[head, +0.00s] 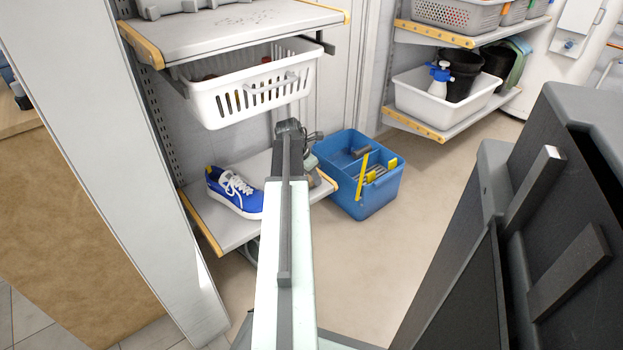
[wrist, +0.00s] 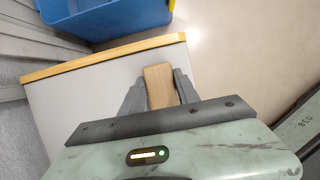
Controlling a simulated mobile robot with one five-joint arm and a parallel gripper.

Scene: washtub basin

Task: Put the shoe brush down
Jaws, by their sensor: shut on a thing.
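The shoe brush, a tan wooden block (wrist: 159,86), sits between the two grey fingers of my gripper (wrist: 160,92) in the wrist view. My gripper is shut on it. Its bristles are not visible. Behind it is the light grey lower shelf board (wrist: 100,95) with a wooden front edge; I cannot tell whether the brush touches the board. In the head view my arm hides most of the gripper and the brush, over the right end of the lower shelf (head: 232,228).
A blue and white shoe (head: 234,190) stands on the lower shelf, left of my arm. A blue divided caddy (head: 370,203) stands on the floor to the right. A white basket (head: 250,92) hangs above. Open floor lies right of the caddy.

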